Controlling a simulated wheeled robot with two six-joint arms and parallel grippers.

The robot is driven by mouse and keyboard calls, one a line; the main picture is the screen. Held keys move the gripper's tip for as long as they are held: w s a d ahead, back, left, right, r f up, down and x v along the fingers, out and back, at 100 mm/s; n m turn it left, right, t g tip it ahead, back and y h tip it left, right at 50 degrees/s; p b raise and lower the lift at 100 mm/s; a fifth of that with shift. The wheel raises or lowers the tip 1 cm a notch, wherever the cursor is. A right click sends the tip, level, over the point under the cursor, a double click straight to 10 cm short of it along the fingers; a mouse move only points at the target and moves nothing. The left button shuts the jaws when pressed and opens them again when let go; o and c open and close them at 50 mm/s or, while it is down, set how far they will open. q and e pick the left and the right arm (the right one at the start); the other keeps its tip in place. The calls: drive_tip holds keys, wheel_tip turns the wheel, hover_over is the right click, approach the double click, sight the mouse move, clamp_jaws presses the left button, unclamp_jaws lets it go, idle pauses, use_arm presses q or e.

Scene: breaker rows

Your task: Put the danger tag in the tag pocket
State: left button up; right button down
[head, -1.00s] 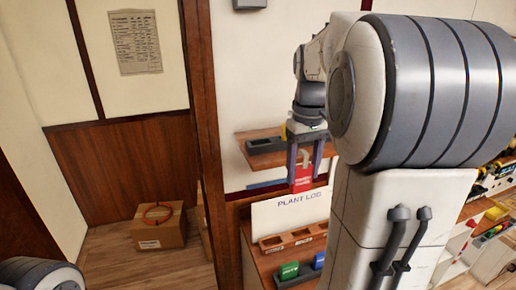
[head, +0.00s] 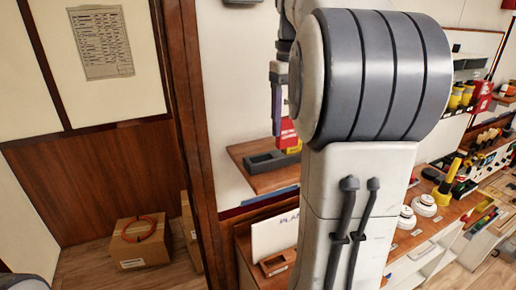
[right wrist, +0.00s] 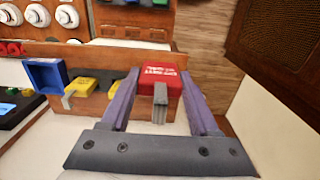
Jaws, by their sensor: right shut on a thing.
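The red danger tag (right wrist: 161,76), with pale lettering and a grey clip, lies between the purple-grey fingers of my right gripper (right wrist: 158,90) in the right wrist view. My right gripper is shut on it. In the head view one finger of the right gripper (head: 277,110) hangs over a wooden shelf, and part of the red tag (head: 287,134) shows beside it; my own arm hides the rest. I cannot tell which thing is the tag pocket. My left gripper is out of view.
A dark open tray (head: 268,162) sits on the wooden shelf (head: 262,182). Below it stands a white board (head: 273,232). A blue open box (right wrist: 45,75) and yellow pieces (right wrist: 80,87) show in the right wrist view. A cardboard box (head: 140,243) stands on the floor.

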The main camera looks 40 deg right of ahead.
drive_tip(key=w+f+p, duration=0.2)
drive_tip(key=w+f, duration=0.2)
drive_tip(key=w+f+p, duration=0.1)
drive_tip(key=w+f, duration=0.3)
drive_tip(key=w, duration=0.1)
drive_tip(key=shift+w+f+p, duration=0.1)
drive_tip(key=shift+f+p, duration=0.15)
drive_tip(key=shift+p, duration=0.15)
drive_tip(key=shift+f, duration=0.5)
drive_tip(key=shift+f, duration=0.1)
drive_tip(key=shift+c, duration=0.6)
unclamp_jaws()
wheel_tip(320, 180, up, 12)
